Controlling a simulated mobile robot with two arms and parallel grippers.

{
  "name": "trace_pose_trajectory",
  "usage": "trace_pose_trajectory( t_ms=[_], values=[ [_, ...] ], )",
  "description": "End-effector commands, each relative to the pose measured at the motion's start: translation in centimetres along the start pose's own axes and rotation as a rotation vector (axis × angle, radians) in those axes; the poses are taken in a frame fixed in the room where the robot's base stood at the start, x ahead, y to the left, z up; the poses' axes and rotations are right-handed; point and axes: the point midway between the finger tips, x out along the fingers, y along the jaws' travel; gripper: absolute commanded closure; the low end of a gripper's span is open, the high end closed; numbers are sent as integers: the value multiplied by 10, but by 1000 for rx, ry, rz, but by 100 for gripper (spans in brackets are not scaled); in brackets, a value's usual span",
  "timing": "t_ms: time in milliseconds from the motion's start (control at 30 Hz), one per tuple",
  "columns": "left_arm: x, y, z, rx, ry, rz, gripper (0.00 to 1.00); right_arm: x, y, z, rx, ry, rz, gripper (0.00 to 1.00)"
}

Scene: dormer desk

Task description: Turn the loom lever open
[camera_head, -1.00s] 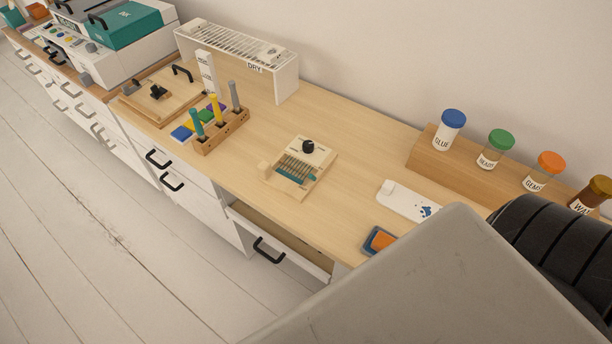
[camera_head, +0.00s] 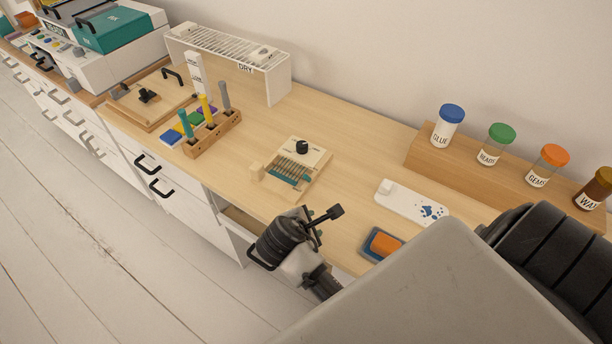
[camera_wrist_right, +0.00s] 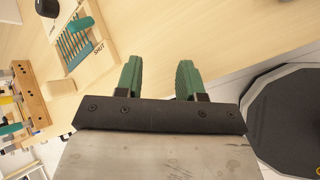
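The small wooden loom (camera_head: 312,165) stands on the middle of the desk. It has a cream top plate with a black knob (camera_head: 303,147), pale threads and a teal part at its front. In the right wrist view the loom (camera_wrist_right: 100,38) is at the upper left, with the word SHUT on its frame. A dark knob (camera_wrist_right: 47,8) shows at that view's top edge. My right gripper (camera_wrist_right: 160,75) has its two green fingers apart with nothing between them, beside the loom. One of my dark arm parts shows at the desk's front edge in the head view. My left gripper is not visible.
Labelled jars on a wooden ledge (camera_head: 465,170) stand behind. An open drawer (camera_head: 240,222) is below the front edge.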

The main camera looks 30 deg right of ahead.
Motion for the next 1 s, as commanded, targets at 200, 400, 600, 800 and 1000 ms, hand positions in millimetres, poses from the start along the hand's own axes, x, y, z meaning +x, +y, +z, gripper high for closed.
trace_pose_trajectory(
  t_ms=[200, 400, 600, 800, 1000],
  values=[
    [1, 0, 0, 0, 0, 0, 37, -7, 69, -18, -520, -274, 97, 62],
    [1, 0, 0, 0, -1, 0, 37, -13, 94, -23, -725, -396, 109, 62],
    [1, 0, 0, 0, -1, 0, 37, 5, 100, -16, -739, -406, 108, 62],
    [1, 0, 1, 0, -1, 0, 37, 41, 109, -3, -737, -405, 107, 62],
    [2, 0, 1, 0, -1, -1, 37, 71, 116, 6, -736, -403, 108, 62]
  ],
)
